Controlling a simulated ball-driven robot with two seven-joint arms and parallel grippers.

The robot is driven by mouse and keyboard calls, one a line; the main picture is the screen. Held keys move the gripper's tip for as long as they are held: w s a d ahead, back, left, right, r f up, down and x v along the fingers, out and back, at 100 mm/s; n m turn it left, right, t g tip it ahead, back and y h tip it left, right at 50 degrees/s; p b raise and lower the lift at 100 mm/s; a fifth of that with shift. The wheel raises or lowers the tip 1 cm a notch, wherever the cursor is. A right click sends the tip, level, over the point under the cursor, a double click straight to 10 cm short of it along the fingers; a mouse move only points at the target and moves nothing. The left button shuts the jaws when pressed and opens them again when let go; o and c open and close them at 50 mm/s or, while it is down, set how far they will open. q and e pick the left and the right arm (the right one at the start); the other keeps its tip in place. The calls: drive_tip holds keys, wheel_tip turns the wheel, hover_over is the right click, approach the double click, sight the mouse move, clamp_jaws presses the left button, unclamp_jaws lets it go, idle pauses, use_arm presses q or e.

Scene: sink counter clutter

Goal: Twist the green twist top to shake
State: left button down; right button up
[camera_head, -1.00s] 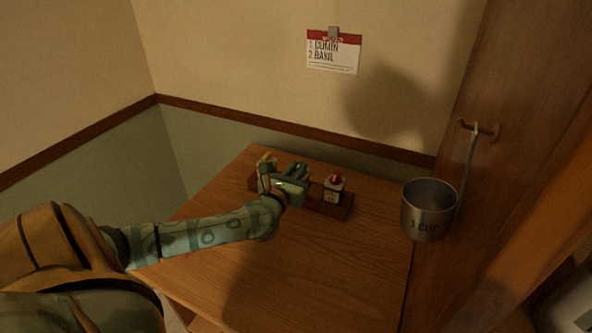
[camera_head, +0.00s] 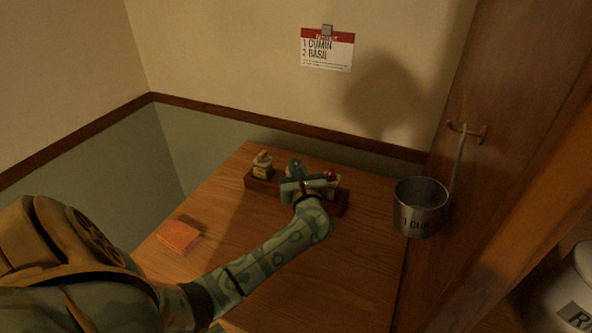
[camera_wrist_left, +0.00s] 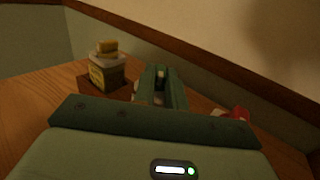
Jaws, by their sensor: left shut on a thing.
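My left gripper (camera_head: 297,180) is at the middle of a small dark wooden rack (camera_head: 262,182) on the table. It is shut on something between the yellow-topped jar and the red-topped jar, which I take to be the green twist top. The gripper hides that top almost wholly, and its green is hard to tell from my green fingers. In the left wrist view the closed fingers (camera_wrist_left: 160,82) show, with pale bits of a container just beside them. My right gripper is not in view.
A yellow-topped jar (camera_head: 262,164) stands at the rack's left end, and a red-topped jar (camera_head: 332,180) to the right, partly behind my gripper. An orange pad (camera_head: 179,236) lies on the table (camera_head: 215,205). A metal cup (camera_head: 420,207) hangs at right. A card (camera_head: 327,50) hangs above.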

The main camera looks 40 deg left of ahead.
use_arm(q)
drive_tip(key=shift+n+g+y, duration=0.3)
idle(0.6)
drive_tip(key=c, duration=1.4)
unclamp_jaws()
drive_tip(key=shift+c, duration=0.2)
drive_tip(key=shift+d, duration=0.15)
drive_tip(key=v, duration=1.6)
